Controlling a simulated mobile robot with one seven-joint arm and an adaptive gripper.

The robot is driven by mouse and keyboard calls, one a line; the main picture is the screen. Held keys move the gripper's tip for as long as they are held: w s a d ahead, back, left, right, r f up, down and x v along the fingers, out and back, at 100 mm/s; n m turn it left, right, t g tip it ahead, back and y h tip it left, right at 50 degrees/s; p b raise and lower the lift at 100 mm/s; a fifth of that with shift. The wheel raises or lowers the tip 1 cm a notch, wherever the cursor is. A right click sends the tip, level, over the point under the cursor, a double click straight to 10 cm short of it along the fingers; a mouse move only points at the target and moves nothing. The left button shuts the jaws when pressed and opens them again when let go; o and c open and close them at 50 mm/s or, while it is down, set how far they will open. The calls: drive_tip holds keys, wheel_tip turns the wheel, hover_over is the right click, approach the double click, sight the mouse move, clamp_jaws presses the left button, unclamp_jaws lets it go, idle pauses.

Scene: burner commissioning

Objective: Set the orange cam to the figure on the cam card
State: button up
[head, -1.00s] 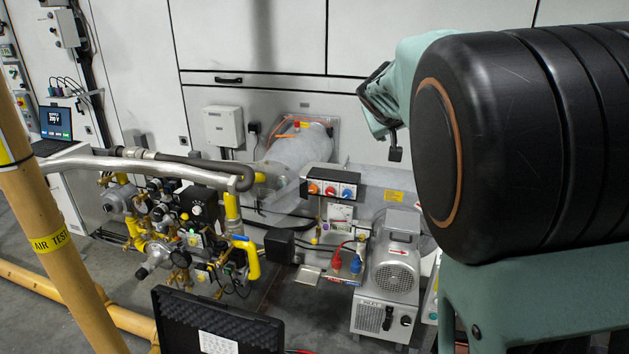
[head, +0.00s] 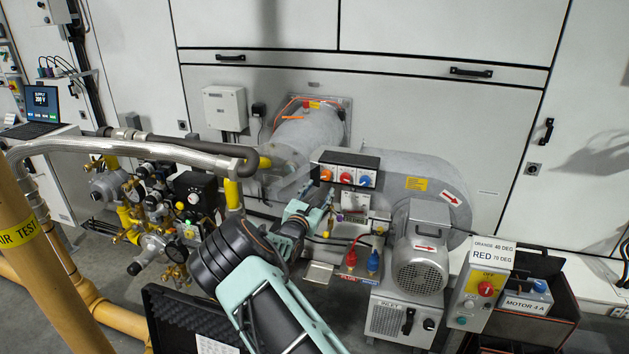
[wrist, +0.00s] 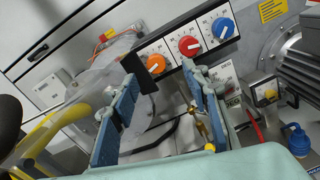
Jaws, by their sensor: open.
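The orange cam (head: 326,174) is the leftmost of three round knobs on a dark panel above the burner's blower. It also shows in the wrist view (wrist: 156,64), with a white pointer on its face. In the head view my gripper (head: 322,204) is just below the panel.
The red cam (wrist: 189,45) and blue cam (wrist: 222,28) sit close beside the orange one. Gas valves and gauges (head: 155,215) crowd the left. A blower motor (head: 420,255) stands right, with a control box (head: 480,295) beyond it. A thin brass-ended rod (wrist: 190,92) is near the right finger.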

sight(325, 177)
drive_tip(key=shift+n+y, duration=0.3)
drive_tip(key=shift+n, duration=0.2)
drive_tip(key=x, duration=0.3)
drive_tip(key=f+b+x, duration=0.1)
drive_tip(key=x, duration=0.2)
drive_tip(key=a+b+x, duration=0.1)
drive_tip(key=x, duration=0.2)
drive_tip(key=shift+w+f, duration=0.15)
drive_tip(key=shift+b+x, duration=0.35)
drive_tip(key=shift+x, duration=0.55)
drive_tip(key=shift+c, duration=0.5)
drive_tip(key=c, duration=1.1)
drive_tip(key=shift+o, duration=0.2)
drive_tip(key=shift+m, duration=0.3)
